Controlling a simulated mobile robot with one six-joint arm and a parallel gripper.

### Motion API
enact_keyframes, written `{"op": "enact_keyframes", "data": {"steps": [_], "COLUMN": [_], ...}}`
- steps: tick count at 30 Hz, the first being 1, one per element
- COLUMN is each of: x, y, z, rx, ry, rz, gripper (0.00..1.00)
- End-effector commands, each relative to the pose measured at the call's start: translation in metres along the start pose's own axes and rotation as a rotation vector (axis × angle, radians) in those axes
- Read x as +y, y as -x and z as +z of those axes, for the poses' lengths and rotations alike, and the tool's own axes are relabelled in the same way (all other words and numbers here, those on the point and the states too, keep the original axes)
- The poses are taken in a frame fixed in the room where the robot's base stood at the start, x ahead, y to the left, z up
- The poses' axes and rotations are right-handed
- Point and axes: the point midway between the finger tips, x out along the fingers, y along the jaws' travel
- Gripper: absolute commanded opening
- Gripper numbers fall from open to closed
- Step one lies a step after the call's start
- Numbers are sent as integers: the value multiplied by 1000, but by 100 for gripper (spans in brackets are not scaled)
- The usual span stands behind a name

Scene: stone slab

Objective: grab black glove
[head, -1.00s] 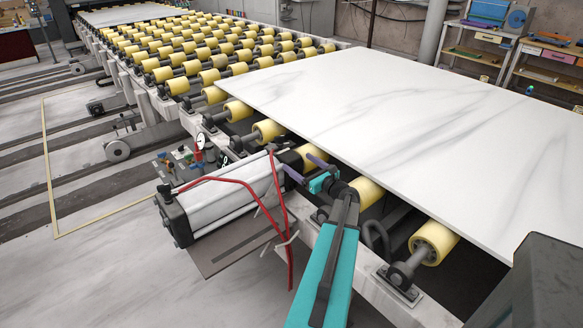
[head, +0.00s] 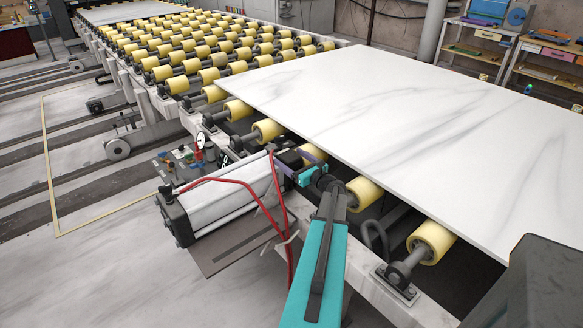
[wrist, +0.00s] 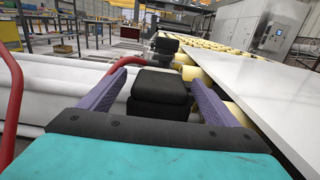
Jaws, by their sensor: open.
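No shape that is clearly a glove shows. A black, blocky object (wrist: 158,88) sits between my two purple fingers in the wrist view; I cannot tell whether it is the black glove. In the head view a dark object (head: 290,158) lies at the end of the silver cylinder, partly hidden by my fingers. My gripper (wrist: 168,74) is open, with one finger on each side of the black object. It also shows in the head view (head: 300,163), near the roller frame. Contact with the object cannot be made out.
A white marble slab (head: 420,125) lies on yellow rollers (head: 432,242), close to the right of my gripper. Red hoses (head: 240,184) loop over the silver cylinder (head: 225,200) on the left. Open floor (head: 110,270) is at the lower left.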

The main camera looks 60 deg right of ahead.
Motion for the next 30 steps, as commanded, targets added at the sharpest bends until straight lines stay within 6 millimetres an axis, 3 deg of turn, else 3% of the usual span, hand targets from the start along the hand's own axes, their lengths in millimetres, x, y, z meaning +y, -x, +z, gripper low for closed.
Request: {"op": "enact_keyframes", "data": {"steps": [8,18,30], "x": [0,0,0], "y": [0,0,3], "z": [0,0,1], "rx": [0,1,2], "ry": [0,0,0], "rz": [0,0,-1], "gripper": [84,27,27]}}
